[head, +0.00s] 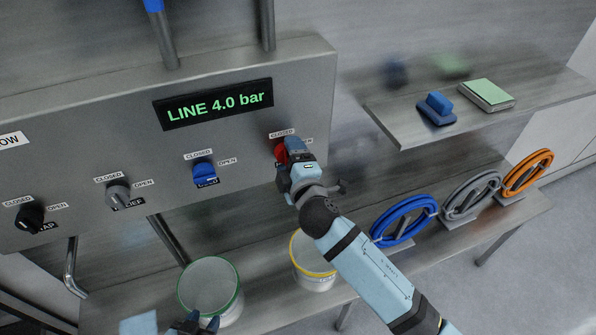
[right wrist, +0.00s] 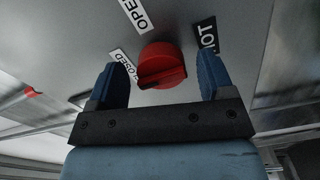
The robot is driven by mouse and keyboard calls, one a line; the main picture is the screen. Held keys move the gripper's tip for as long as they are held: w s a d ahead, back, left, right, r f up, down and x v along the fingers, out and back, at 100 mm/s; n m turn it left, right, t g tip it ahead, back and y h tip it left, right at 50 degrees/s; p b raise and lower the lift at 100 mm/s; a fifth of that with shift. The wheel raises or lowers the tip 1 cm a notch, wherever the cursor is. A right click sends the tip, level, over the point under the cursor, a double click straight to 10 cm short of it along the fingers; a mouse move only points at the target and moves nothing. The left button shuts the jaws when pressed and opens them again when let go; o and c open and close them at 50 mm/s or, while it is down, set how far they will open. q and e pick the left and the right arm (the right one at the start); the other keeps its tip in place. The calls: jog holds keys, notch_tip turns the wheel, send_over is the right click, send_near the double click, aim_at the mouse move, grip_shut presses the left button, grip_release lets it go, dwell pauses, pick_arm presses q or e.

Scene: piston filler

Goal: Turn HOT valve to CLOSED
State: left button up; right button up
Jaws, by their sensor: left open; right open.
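The red HOT valve knob (head: 280,152) is on the grey panel, right of the blue knob, partly hidden by my right gripper (head: 289,160). In the right wrist view the red knob (right wrist: 162,64) lies between the two open blue fingers of my right gripper (right wrist: 168,80), with a gap on each side. The CLOSED (right wrist: 122,65), OPEN (right wrist: 138,14) and HOT (right wrist: 206,36) labels surround it. A dark ridge crosses the knob; I cannot tell its exact setting. My left gripper (head: 200,325) is open and empty at the bottom edge, partly cut off.
A blue knob (head: 204,172), a grey knob (head: 118,195) and a black knob (head: 30,217) share the panel. A green-rimmed bucket (head: 210,285) and a yellow-rimmed bucket (head: 312,277) stand below. Coiled hoses (head: 404,221) are at right; a shelf (head: 400,125) holds a blue-handled item.

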jog(key=b+v, duration=0.2)
jog(key=v, duration=1.1)
jog(key=shift+b, duration=0.3)
jog(key=shift+s+d, duration=0.1)
